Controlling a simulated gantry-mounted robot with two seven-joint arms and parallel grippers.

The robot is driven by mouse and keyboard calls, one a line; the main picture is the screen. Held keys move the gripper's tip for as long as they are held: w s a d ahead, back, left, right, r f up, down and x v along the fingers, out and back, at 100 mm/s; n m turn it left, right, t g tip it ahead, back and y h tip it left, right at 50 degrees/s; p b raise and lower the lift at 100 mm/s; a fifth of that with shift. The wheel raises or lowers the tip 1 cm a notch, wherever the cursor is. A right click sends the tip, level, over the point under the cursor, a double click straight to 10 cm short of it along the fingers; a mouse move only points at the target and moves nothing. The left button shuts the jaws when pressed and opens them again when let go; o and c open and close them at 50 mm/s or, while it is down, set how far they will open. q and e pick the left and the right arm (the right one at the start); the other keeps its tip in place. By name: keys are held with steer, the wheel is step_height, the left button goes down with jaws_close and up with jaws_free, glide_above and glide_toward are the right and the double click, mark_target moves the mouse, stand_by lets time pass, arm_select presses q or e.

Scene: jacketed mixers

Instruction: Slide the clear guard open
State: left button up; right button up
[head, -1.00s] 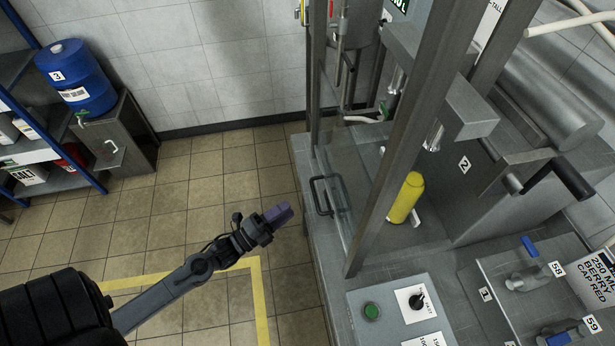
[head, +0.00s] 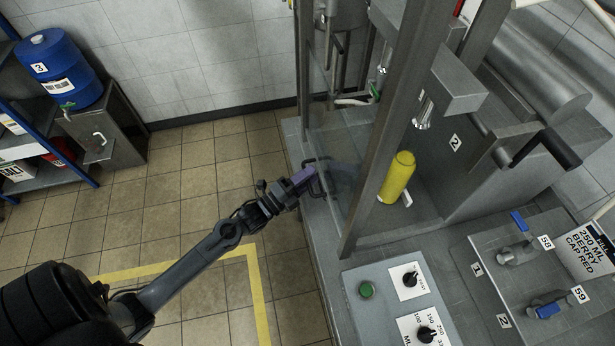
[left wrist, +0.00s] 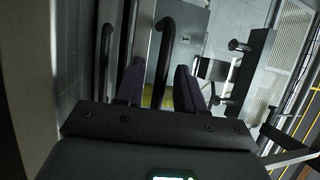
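The clear guard (head: 345,135) is a see-through panel on the left side of the machine's metal frame, with a dark bar handle (head: 316,182) on its outer face. My left gripper (head: 308,177) has its purple fingertips at this handle. In the left wrist view, the fingers (left wrist: 160,88) are apart, with a dark curved bar (left wrist: 165,55) showing between them; I cannot tell whether either finger touches it. A yellow bottle (head: 398,178) stands behind the guard under a nozzle (head: 423,115). My right gripper is not in view.
A frame post (head: 385,140) rises beside the guard. A control panel (head: 385,285) with a green button and black knobs is in front. The tiled floor (head: 190,205) left of the machine is clear.

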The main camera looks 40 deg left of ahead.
arm_select(q)
steer(key=c, duration=0.7)
jaws_close()
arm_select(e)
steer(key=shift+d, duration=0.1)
arm_select(q)
step_height(320, 180, up, 32)
steer(key=p, duration=2.5)
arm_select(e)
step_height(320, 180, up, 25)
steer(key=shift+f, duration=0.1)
arm_select(q)
steer(key=o, duration=0.7)
jaws_free()
